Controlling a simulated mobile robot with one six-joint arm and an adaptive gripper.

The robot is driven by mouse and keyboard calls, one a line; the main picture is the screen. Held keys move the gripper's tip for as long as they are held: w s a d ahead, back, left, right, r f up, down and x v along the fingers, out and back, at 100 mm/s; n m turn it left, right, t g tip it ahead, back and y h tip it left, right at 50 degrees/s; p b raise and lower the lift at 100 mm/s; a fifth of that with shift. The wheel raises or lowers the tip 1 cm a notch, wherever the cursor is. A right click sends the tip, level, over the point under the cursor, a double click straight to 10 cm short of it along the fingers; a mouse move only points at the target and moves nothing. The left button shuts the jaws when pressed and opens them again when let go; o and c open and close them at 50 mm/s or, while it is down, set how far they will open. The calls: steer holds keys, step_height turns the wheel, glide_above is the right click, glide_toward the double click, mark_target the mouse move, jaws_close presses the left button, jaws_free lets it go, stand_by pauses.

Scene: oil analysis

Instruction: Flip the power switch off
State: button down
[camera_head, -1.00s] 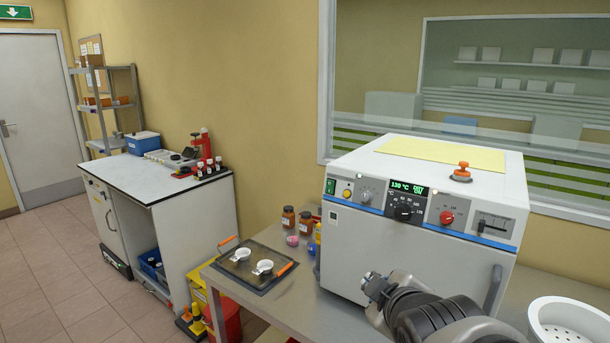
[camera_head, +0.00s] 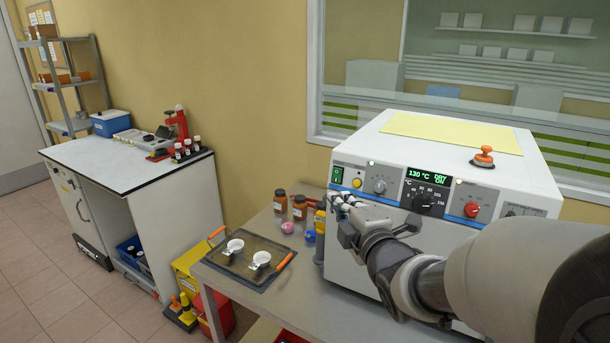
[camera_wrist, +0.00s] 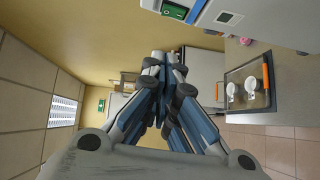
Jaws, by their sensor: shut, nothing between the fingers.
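The power switch (camera_head: 337,174) is a green rocker at the left end of the front panel of the white oven (camera_head: 355,250). It also shows at the top of the wrist view (camera_wrist: 175,10), off to the side of the fingers. The display (camera_head: 427,178) is lit green and reads 130 °C, DRY, ON. My gripper (camera_head: 340,199) is shut and empty, just below the switch in the head view. I cannot tell whether it touches the panel. In the wrist view my gripper (camera_wrist: 166,58) has its fingertips together, and the switch looks clear of them.
A yellow button (camera_head: 357,183), dials and a red knob (camera_head: 471,209) share the panel. An orange-handled tray (camera_head: 228,267) with two white cups lies on the bench at left. Brown bottles (camera_head: 299,208) stand beside the oven. An orange knob (camera_head: 483,157) sits on top.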

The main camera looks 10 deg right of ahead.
mark_target(337, 176)
steer(key=w+f+b, duration=0.1)
steer(key=w, duration=1.2)
steer(key=shift+d, duration=0.4)
steer(key=shift+r, duration=0.1)
